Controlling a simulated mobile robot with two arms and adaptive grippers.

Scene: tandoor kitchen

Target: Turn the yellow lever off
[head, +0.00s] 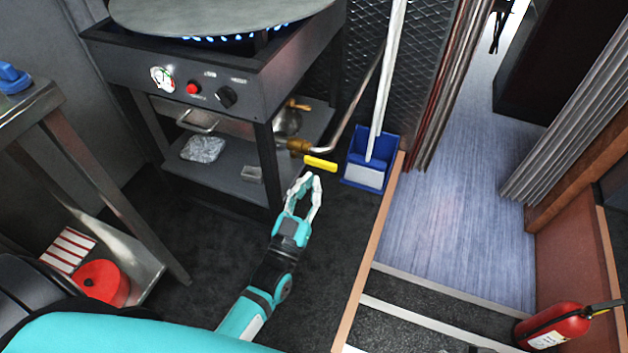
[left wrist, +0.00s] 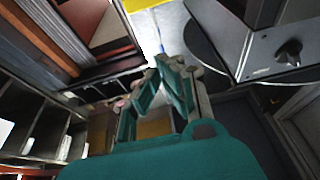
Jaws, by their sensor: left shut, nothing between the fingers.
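The yellow lever (head: 320,163) sits on a brass valve fitting (head: 297,145) on the pipe at the right side of the stove. It points to the right, roughly crosswise to the stove's leg. My left gripper (head: 311,178) is just below and in front of the lever in the head view, its fingers pointing up toward it. The fingers are shut and empty; whether they touch the lever cannot be told. The left wrist view shows the fingertips (left wrist: 166,62) together, with a yellow strip at the top edge that I cannot identify. My right gripper is not in view.
The stove (head: 210,75) has blue flames lit under a round plate (head: 215,12). A blue dustpan (head: 372,150) with a white handle stands right of the lever. A metal table (head: 60,100) is at left, and a fire extinguisher (head: 560,325) at lower right. Dark floor surrounds my left arm.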

